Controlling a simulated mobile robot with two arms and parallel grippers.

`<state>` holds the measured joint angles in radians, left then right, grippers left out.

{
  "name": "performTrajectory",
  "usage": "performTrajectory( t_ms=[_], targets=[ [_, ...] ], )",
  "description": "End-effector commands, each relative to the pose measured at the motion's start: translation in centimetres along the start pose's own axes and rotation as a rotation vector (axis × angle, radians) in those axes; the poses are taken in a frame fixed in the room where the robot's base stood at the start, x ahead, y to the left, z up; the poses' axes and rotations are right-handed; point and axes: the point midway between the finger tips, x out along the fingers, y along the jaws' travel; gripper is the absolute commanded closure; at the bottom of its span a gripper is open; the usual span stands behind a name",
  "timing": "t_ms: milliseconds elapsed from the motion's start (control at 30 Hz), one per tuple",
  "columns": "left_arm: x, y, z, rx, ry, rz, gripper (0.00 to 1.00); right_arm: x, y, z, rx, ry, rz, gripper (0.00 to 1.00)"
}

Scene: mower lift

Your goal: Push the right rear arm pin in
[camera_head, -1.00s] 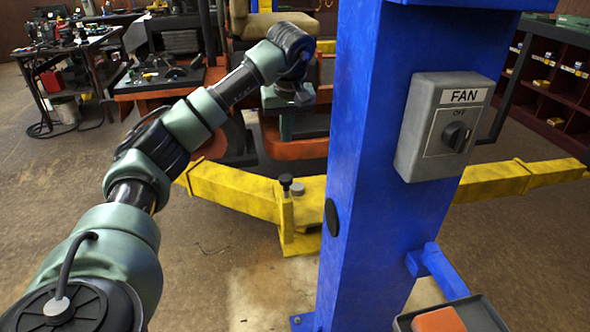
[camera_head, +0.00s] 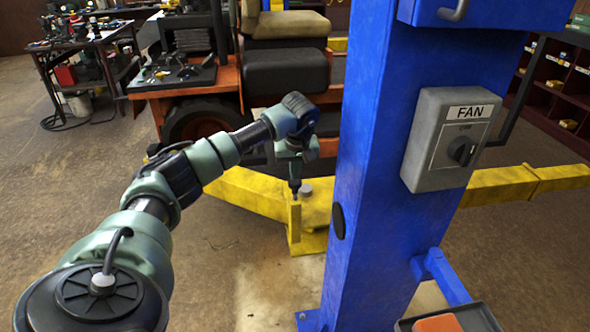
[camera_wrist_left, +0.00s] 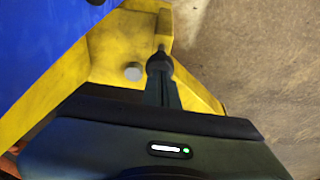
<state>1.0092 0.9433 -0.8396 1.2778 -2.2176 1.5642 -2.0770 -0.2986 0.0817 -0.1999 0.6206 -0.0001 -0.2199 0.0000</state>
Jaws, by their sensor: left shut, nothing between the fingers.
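The arm pin has a dark knob (camera_head: 294,188) and stands upright at the end block of the yellow lift arm (camera_head: 250,192), left of the blue post. My left gripper (camera_head: 295,180) points down from above with its fingers shut and empty. Its tips are at the knob and seem to touch it, but the contact is too small to be sure. In the left wrist view the dark fingers (camera_wrist_left: 161,80) end at the round knob (camera_wrist_left: 159,62), with a bit of grey stem past it. My right gripper is not in view.
A grey bolt head (camera_head: 305,189) sits on the yellow arm just right of the pin. The blue post (camera_head: 375,170) with the grey FAN switch box (camera_head: 450,140) stands close on the right. An orange mower (camera_head: 225,95) is behind. The floor in front is clear.

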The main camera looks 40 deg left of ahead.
Motion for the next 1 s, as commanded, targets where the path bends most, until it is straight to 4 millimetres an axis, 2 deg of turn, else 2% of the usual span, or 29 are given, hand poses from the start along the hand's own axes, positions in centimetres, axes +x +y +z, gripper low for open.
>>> performTrajectory(
  t_ms=[467, 733, 1000],
  targets=[
    [0.8, 0.0, 0.2, -0.001, 0.0, 0.0, 1.0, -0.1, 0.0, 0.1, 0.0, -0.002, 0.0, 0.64],
    [4.2, -0.1, 1.3, -0.002, 0.0, -0.001, 1.0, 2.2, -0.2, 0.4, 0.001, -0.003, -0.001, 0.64],
    [4.2, -0.1, 1.3, 0.0, -0.002, -0.002, 1.0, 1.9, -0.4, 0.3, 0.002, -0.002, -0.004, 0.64]
  ],
)
